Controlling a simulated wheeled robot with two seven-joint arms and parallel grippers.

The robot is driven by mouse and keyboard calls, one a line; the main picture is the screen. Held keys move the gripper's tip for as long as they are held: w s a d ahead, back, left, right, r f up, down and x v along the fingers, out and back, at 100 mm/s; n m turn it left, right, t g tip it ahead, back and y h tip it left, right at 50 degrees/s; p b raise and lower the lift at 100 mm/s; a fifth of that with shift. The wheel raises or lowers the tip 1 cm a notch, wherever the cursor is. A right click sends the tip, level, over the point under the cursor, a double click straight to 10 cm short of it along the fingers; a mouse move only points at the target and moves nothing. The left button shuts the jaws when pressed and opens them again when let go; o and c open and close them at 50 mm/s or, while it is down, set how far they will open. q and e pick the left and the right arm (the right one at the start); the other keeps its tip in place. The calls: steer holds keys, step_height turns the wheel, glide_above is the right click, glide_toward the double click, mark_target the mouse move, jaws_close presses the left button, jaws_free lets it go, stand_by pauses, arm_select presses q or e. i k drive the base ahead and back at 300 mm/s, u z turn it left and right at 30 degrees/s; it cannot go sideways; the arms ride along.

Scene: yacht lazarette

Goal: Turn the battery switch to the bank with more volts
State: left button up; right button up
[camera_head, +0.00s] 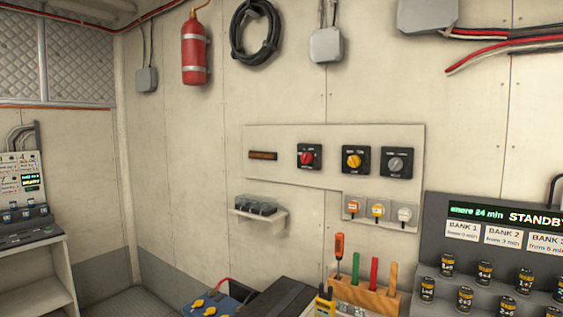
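A pale wall panel (290,170) carries three square rotary switches in a row: one with a red knob (307,157), one with a yellow knob (354,161) and one with a grey knob (396,164). Their fine lettering is too small to read, and I cannot tell the exact knob settings. A small dark orange-lit display (263,155) is left of them; its text is unreadable. No volt reading is legible. Neither of my grippers shows in this view.
A grey console (432,235) at right shows "STANDBY", BANK 1, 2 and 3 labels and several dark cylinders. A wooden tool block (365,296) holds colored handles. A small wall shelf (262,221) bears dark items. A blue-and-yellow object (209,305) and a white left-hand cabinet (35,266) stand low.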

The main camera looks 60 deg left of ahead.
mark_target(307, 157)
steer(key=u, duration=0.05)
steer(key=k, duration=0.35)
steer(key=u, duration=1.25)
